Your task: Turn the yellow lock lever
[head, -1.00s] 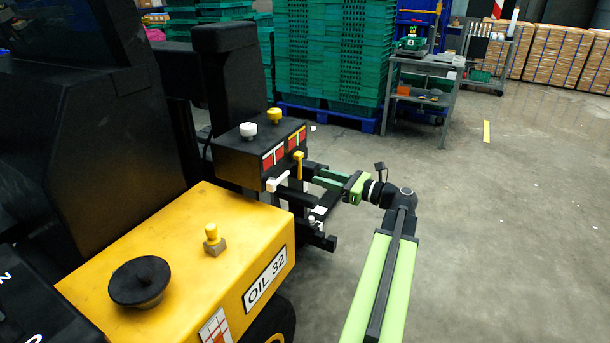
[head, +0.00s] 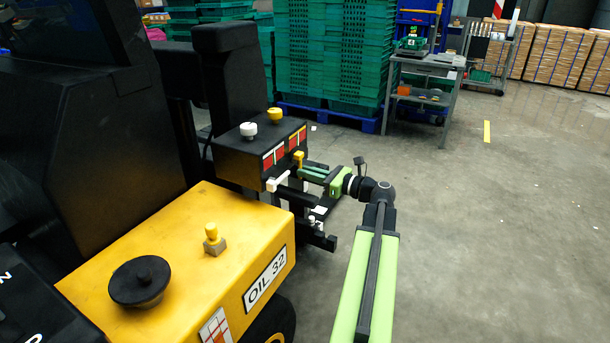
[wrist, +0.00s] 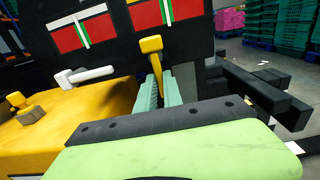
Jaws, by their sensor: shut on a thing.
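The yellow lock lever (head: 299,157) sits on the front face of a black control box (head: 232,160), below a red-and-yellow label. In the wrist view the yellow lever (wrist: 152,46) hangs down from its pivot, nearly upright. My gripper (head: 302,170) is at the lever from the right. In the wrist view the green fingers of my gripper (wrist: 160,92) lie on either side of the lever's lower part and are shut on it. The lever's lower end is partly hidden between the fingers.
A white lever (head: 276,183) is just left of the yellow one. A white knob (head: 248,129) and a yellow knob (head: 274,115) top the box. Black bars (head: 318,237) jut out below my gripper. Open floor (head: 480,230) lies to the right.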

